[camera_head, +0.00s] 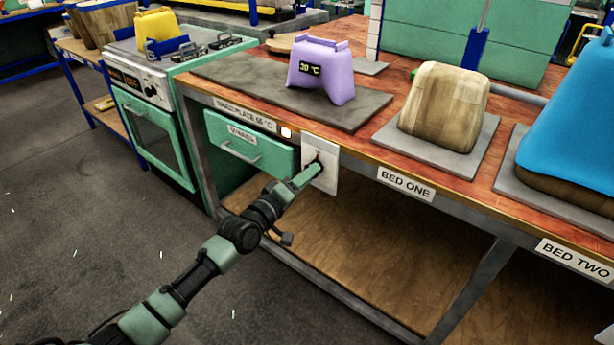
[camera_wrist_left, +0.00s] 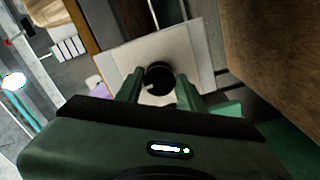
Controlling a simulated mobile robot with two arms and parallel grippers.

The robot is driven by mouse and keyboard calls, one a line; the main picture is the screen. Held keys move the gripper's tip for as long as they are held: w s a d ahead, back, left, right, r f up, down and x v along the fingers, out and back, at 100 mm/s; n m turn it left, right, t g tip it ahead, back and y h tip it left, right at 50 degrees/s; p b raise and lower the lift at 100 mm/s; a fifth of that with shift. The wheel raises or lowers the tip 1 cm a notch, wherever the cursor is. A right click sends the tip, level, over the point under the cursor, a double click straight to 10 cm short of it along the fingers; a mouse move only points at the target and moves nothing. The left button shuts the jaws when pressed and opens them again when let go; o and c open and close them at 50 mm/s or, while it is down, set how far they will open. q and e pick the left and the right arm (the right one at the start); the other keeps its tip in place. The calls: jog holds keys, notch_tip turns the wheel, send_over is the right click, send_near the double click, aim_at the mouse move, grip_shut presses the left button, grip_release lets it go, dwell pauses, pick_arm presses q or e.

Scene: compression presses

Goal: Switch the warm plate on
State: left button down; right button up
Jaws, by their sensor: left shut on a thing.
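The warm plate (camera_head: 365,117) is a dark grey slab on the left part of the bench, with a label (camera_head: 246,118) on the bench edge below it. A white switch panel (camera_head: 330,178) is on the bench front, just right of the green drawer. My left gripper (camera_head: 314,171) is at this panel. In the left wrist view, my left gripper (camera_wrist_left: 158,90) has its two fingers on either side of a round black knob (camera_wrist_left: 159,75) on the white panel (camera_wrist_left: 192,50), shut on it. The knob is mostly hidden in the head view. My right gripper is not in view.
A wooden block (camera_head: 445,108) stands on bed one and a blue thing (camera_head: 575,125) on bed two. A green drawer (camera_head: 248,147) and stove (camera_head: 155,130) are left.

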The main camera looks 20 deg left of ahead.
pick_arm(q)
jog(key=shift+f+m, duration=0.1)
jog(key=shift+m, duration=0.2)
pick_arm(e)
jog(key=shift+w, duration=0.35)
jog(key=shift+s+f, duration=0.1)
pick_arm(q)
jog(key=c, duration=0.9)
grip_release()
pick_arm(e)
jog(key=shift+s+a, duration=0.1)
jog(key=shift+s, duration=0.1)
pick_arm(q)
jog(key=p+v, duration=0.1)
jog(key=v, duration=0.7)
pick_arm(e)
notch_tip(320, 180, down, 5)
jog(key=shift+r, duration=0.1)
